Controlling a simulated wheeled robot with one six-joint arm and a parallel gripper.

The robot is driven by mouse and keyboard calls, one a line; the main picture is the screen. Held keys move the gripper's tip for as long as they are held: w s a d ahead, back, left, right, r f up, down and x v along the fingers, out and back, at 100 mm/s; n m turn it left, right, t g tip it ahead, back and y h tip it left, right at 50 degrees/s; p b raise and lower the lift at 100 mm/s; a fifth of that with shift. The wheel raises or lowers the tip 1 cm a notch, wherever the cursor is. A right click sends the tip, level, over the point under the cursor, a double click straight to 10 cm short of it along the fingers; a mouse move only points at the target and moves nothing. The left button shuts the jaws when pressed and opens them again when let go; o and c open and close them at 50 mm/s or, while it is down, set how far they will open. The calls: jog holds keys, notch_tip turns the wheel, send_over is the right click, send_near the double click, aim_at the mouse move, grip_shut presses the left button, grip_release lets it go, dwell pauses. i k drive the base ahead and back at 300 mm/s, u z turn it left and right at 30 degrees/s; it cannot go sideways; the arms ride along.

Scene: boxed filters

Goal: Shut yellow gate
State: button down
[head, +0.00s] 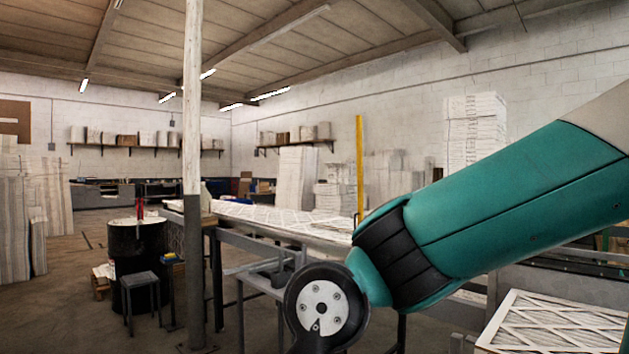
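A narrow upright yellow bar (360,160) stands near the middle of the head view, behind the work tables. It may be part of the yellow gate, but I cannot tell; no wider gate panel or hinge shows. Its lower end is hidden behind my arm and the table. My teal arm crosses the right half of the view and ends low in the middle at a round dark joint. My gripper is not seen.
A long work table (262,212) carries white pleated filters. A white and grey column (194,150) stands left of it. A black drum (138,250) and a small stool (141,283) stand at the left. A filter (553,326) lies at the lower right. Open floor shows at the lower left.

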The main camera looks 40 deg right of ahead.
aim_at(358, 118)
jog(key=z, duration=0.1)
jog(key=i, duration=1)
jog(key=z, duration=0.35)
